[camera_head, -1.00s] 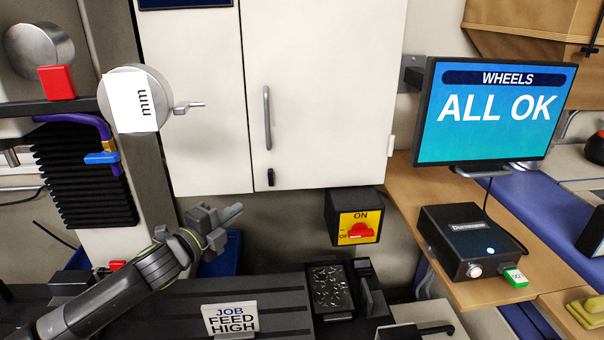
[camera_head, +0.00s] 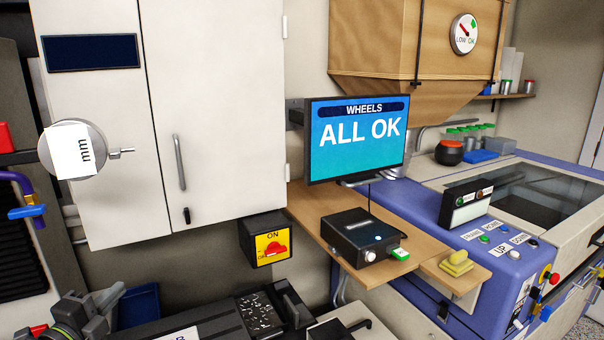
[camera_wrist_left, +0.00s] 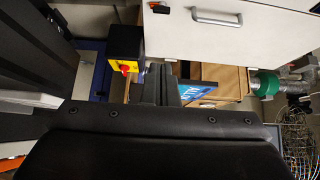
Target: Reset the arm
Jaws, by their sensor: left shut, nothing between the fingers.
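My left arm enters the head view at the bottom left corner. Its gripper (camera_head: 106,305) is shut and empty, held in front of the machine bed below the white cabinet. In the left wrist view the shut fingers (camera_wrist_left: 160,84) point ahead, with nothing between them. My right gripper is in neither view.
A yellow ON/OFF switch box (camera_head: 267,248) with a red knob hangs below the white cabinet (camera_head: 220,110). A monitor (camera_head: 355,160) reads ALL OK. A black box (camera_head: 360,236) stands on the wooden shelf.

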